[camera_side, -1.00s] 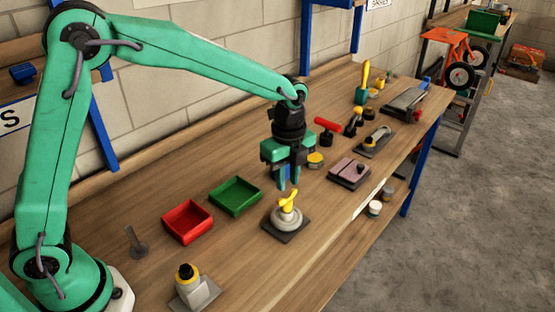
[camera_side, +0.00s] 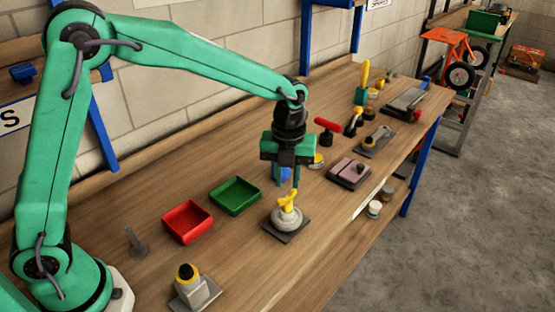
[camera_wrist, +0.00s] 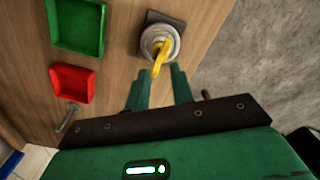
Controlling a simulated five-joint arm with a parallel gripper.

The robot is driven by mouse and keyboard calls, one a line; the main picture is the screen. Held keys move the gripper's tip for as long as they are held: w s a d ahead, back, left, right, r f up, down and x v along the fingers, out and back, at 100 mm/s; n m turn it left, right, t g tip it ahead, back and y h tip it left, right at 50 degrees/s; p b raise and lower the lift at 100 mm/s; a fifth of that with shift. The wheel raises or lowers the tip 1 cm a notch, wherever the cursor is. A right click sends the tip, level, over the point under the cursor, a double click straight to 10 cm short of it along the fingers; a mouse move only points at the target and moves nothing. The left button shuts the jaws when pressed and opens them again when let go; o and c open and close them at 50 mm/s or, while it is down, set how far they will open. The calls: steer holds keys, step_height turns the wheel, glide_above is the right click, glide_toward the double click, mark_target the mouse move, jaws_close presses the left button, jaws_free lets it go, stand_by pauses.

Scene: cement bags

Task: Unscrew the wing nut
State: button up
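The yellow wing nut (camera_side: 287,201) sits upright on a round grey fitting (camera_side: 285,219) on a dark square plate (camera_side: 293,236). The wrist view shows the wing nut (camera_wrist: 160,54) just ahead of the fingertips. My gripper (camera_side: 288,182) points down, just above and behind the wing nut in the side view. Its two green fingers are apart with nothing held, clear in the wrist view (camera_wrist: 160,82). I cannot tell the exact gap between the fingertips and the nut.
A red tray (camera_side: 187,222) and a green tray (camera_side: 235,196) stand empty to the left. A block with a yellow-and-black knob (camera_side: 195,289) is near the front. A pinkish block on a plate (camera_side: 349,173) and several tools lie to the right.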

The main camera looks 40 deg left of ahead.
mark_target(287, 194)
steer(key=m, duration=0.6)
steer(key=shift+m, duration=0.4)
steer(key=shift+f, duration=2)
jaws_close()
